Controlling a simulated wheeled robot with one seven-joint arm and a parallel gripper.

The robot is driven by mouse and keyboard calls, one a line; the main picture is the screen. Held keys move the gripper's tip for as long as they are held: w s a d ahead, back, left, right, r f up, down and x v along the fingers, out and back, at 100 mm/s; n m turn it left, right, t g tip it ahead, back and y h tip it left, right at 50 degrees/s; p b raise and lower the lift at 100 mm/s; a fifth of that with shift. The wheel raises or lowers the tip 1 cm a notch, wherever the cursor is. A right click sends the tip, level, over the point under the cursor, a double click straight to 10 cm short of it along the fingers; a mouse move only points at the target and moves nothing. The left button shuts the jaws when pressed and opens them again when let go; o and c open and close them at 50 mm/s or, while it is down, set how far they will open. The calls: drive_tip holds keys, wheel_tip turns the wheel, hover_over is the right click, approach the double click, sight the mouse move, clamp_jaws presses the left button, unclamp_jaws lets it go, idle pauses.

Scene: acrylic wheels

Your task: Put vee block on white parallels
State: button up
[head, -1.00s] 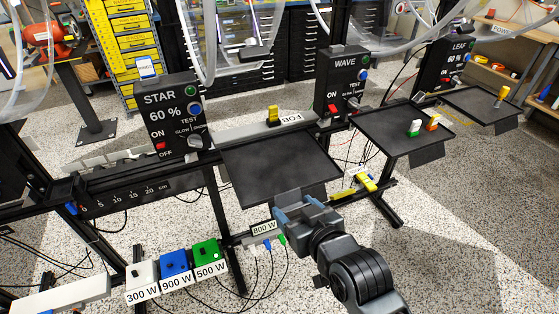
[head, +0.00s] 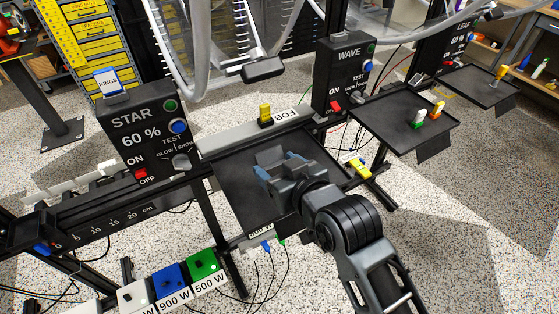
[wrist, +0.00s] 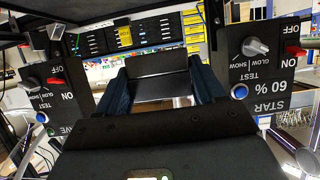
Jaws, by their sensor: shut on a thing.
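My gripper (head: 275,165) is over the black tray (head: 236,190) in front of the STAR panel. Its two bluish fingers are shut on a dark block with two sloping faces, apparently the vee block (wrist: 160,75), held between the fingers in the wrist view. In the head view the block is hard to separate from my dark gripper. No pair of white parallels shows clearly; some white pieces (head: 75,186) lie behind the rail at left, and I cannot tell what they are.
The STAR panel (head: 145,135) stands left of the tray and the WAVE panel (head: 343,75) behind it at right. A yellow piece (head: 265,113) stands on the back ledge. Another tray (head: 385,130) at right bears small green-white and orange pieces. Coloured switch boxes (head: 170,280) are at the lower left.

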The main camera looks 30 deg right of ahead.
drive_tip(key=w+d+f, duration=0.4)
drive_tip(key=d, duration=0.1)
drive_tip(key=w+d+f, duration=0.2)
drive_tip(key=w+d, duration=0.1)
drive_tip(key=shift+w+d+f, duration=0.1)
drive_tip(key=shift+f, duration=2)
drive_tip(key=shift+f, duration=0.15)
drive_tip(key=o, duration=1.7)
drive_tip(key=shift+f, duration=0.1)
drive_tip(key=shift+s+r, duration=0.2)
drive_tip(key=b+v, duration=0.1)
drive_tip(key=v, duration=1)
drive_tip(key=shift+s+r, duration=0.2)
drive_tip(key=shift+s, duration=0.1)
